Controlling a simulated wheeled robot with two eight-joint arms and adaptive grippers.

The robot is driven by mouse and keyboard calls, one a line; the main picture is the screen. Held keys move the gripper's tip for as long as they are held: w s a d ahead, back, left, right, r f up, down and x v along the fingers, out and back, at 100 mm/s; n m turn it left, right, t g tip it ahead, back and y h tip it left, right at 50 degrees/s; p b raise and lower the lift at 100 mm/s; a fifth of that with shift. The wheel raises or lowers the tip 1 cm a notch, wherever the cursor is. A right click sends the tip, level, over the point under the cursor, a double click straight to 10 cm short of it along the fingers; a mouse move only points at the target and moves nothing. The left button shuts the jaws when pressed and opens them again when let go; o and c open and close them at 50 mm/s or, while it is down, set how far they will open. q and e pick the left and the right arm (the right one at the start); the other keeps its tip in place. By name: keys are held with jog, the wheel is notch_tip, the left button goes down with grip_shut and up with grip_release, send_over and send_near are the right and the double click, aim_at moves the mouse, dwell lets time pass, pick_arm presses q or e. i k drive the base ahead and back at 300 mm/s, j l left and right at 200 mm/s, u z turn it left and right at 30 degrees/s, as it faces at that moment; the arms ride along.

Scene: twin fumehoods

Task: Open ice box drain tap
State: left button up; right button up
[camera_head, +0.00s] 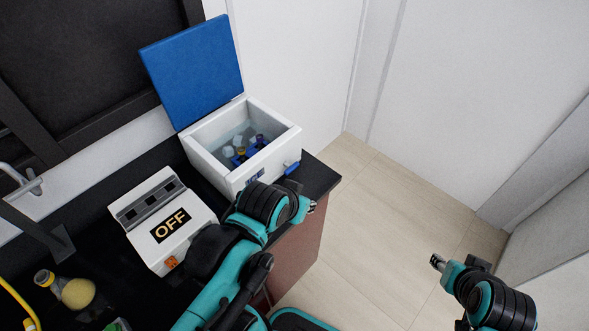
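The white ice box (270,150) stands on the black counter's far right corner with its blue lid (195,72) raised. Inside are pale ice pieces and a blue holder with small brown bottles. A blue drain tap (292,168) sticks out low on the box's right side. My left gripper (311,207) is just below and right of the tap in the picture, apart from it, by the counter edge. My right gripper (437,262) is over the floor at the right, away from the box. Both grippers are too small to tell whether their fingers are open.
A white device with an "OFF" label (171,224) stands left of my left arm. A round yellow-filled flask (77,293) and a yellow hose (18,301) are at the lower left. A metal faucet (22,181) is at the left edge. The floor (385,215) right of the counter is clear.

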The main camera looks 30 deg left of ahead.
aim_at(296, 164)
jog(key=k+l, duration=0.2)
jog(key=l, duration=0.25)
jog(key=k+l+u, duration=0.15)
jog(key=l, duration=0.25)
jog(key=k+l, duration=0.35)
jog(key=l+u, duration=0.05)
jog(key=l, duration=0.05)
